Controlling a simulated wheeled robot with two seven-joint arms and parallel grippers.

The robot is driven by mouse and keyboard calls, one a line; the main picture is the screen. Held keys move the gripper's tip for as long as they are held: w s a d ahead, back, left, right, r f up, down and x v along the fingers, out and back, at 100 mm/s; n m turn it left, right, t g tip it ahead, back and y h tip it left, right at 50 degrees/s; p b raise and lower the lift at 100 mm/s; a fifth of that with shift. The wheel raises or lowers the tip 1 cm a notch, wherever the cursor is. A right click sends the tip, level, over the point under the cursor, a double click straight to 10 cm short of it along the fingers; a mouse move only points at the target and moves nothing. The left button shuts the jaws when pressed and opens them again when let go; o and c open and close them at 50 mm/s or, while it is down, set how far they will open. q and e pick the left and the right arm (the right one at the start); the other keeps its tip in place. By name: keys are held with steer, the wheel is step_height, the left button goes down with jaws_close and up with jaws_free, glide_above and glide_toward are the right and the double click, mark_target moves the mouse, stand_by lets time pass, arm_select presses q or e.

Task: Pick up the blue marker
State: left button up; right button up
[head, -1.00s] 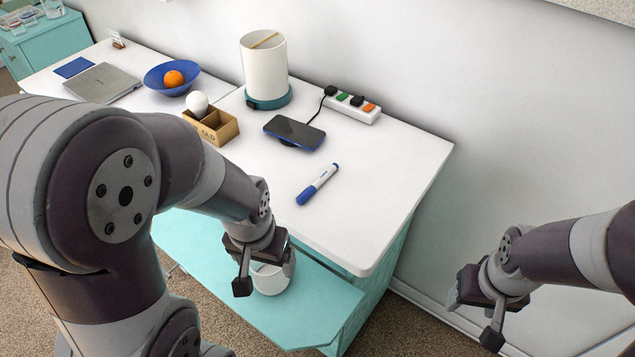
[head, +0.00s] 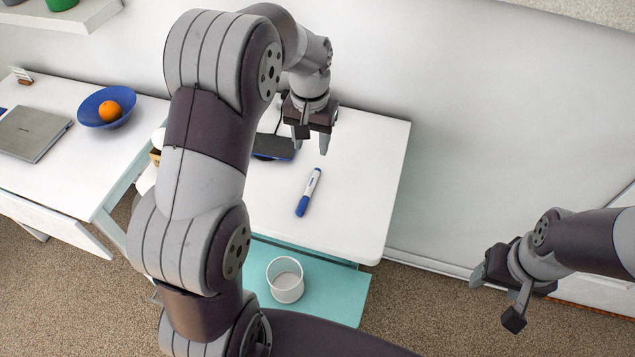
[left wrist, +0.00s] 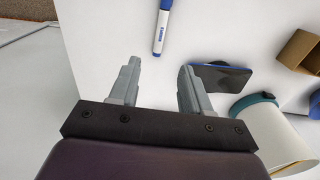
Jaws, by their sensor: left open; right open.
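The blue marker (head: 308,192), white with a blue cap, lies on the white tabletop (head: 350,190). It also shows at the top of the left wrist view (left wrist: 162,27), ahead of the fingers and apart from them. My left gripper (head: 310,148) is open and empty, just beyond the marker's far end in the head view. Its two fingers show in the left wrist view (left wrist: 157,80). My right gripper (head: 493,295) is open and empty, off to the right of the table.
A dark phone (head: 272,147) lies close to my left gripper. A white cup (head: 285,280) stands on the teal surface (head: 335,295) below. In the left wrist view, a white canister (left wrist: 270,130) and a cardboard box (left wrist: 298,50) stand to the right. The tabletop right of the marker is clear.

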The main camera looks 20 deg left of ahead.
arm_select(q)
glide_above(313, 181)
step_height(313, 181, down, 6)
step_height(313, 181, down, 6)
steer(key=shift+s+a+r+p, duration=0.1)
steer(key=shift+p, duration=0.9)
steer(key=shift+f, duration=0.35)
steer(key=c, duration=0.4)
jaws_close()
arm_select(e)
steer(key=shift+w+d+r, duration=0.1)
steer(key=shift+d+r, duration=0.1)
steer(key=shift+r, duration=0.25)
steer(key=shift+w+d+r, duration=0.1)
steer(key=shift+d+r, duration=0.05)
steer(key=shift+r, duration=0.3)
